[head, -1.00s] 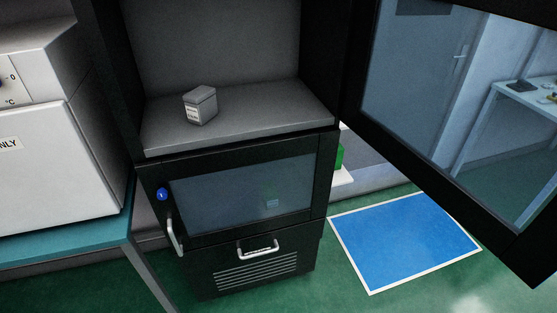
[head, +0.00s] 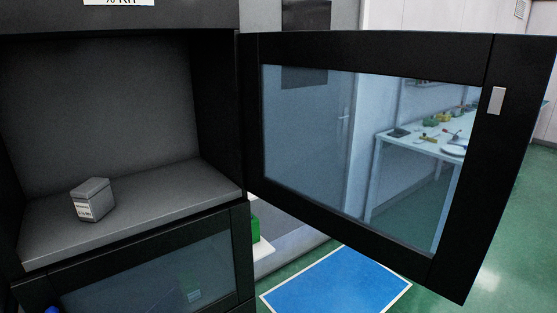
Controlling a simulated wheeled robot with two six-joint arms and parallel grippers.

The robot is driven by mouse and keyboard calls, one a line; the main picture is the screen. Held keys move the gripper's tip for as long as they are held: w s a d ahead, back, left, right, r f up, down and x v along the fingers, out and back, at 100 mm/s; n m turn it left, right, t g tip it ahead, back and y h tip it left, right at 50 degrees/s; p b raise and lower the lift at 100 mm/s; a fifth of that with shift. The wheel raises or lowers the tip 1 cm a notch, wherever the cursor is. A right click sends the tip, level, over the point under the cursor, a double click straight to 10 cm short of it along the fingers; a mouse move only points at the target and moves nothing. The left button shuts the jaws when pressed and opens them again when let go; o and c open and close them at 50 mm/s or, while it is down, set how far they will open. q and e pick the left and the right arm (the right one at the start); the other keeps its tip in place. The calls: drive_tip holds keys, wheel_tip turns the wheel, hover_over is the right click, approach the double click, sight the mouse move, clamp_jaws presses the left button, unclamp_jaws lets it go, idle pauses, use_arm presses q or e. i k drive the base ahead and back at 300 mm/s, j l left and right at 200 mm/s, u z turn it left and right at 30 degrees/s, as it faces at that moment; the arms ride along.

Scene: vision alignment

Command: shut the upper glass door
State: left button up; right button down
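The upper glass door (head: 345,150) of the black cabinet stands wide open, swung out to the right from its hinge side beside the opening. It has a thick black frame and a see-through pane. A small pale handle (head: 497,101) sits near the upper corner of its free edge. The upper compartment (head: 110,110) is uncovered, with a small grey labelled box (head: 92,200) on its shelf. Neither of my grippers shows in the head view.
Below is a lower glass door (head: 150,275), which is shut. A blue floor mat (head: 337,285) with a white border lies under the open door. Green floor (head: 510,235) is clear at the right. A table with several items shows through the pane.

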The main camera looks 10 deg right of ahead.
sight(523, 64)
drive_tip(key=l+u, duration=1.05)
drive_tip(key=i+l, duration=0.05)
drive_tip(key=l, duration=0.05)
